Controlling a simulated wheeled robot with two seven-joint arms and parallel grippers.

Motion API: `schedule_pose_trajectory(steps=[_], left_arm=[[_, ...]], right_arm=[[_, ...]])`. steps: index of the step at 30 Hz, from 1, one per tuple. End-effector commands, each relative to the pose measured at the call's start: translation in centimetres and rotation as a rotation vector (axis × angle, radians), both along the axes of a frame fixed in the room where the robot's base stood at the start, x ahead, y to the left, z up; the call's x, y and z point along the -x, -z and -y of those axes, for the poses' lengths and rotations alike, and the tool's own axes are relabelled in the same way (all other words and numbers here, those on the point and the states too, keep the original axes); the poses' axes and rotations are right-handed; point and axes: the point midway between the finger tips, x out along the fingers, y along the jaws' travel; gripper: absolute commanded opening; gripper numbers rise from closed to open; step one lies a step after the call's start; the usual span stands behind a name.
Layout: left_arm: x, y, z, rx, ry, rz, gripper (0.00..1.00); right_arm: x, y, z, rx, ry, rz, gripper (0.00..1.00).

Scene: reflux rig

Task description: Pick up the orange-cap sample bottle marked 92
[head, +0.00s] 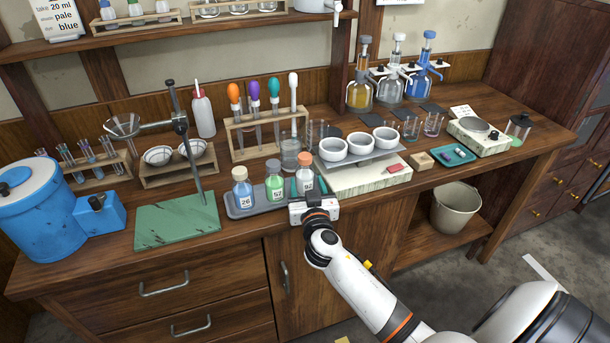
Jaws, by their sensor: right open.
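The orange-cap sample bottle (305,172) stands upright at the right end of a grey tray (258,208). Its label looks like 92, though the lower part of the bottle is hidden by my gripper. My right gripper (307,185) comes from the front with its teal fingers open, one on each side of this bottle. I cannot tell whether they touch it. Beside it on the tray stand a bottle with green liquid marked 57 (274,183) and a blue bottle marked 26 (242,190). My left gripper is not in view.
A glass beaker (290,150) stands just behind the bottles. A block with white bowls (360,178) is close on the right.

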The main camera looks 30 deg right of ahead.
Motion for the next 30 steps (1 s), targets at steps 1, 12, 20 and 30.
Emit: schedule_pose_trajectory(steps=[1,12,20,30], left_arm=[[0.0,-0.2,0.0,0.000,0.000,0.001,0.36],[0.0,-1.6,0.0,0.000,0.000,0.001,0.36],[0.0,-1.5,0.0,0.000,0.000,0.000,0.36],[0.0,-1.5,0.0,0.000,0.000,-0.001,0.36]], right_arm=[[-0.4,-0.2,0.1,0.002,0.000,0.000,0.55],[-4.6,-0.3,2.0,0.002,0.000,0.000,0.55],[-4.8,-0.1,2.1,0.001,-0.001,0.000,0.55],[-4.7,-0.2,2.1,0.000,0.000,0.001,0.17]])
